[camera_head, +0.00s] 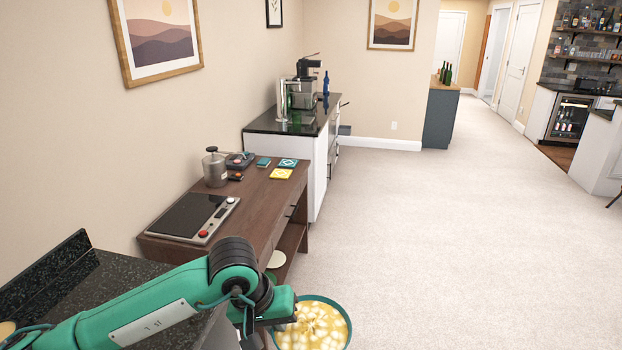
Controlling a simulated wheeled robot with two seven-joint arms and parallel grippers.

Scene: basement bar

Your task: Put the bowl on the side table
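A green bowl (344,313) with yellow and pale pieces in it is at the bottom edge of the head view, partly cut off. My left gripper (284,322) is at the bowl's left rim and looks shut on it, though its fingertips are mostly hidden. The bowl seems held in the air over the carpet, roughly level. A brown wooden side table (258,205) stands against the left wall beyond my arm. My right gripper is not in view.
On the wooden table are a black cooktop (193,216), a metal canister (215,168) and small coloured squares (281,173). A dark stone counter (112,274) lies at lower left. Open carpet (440,240) fills the right.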

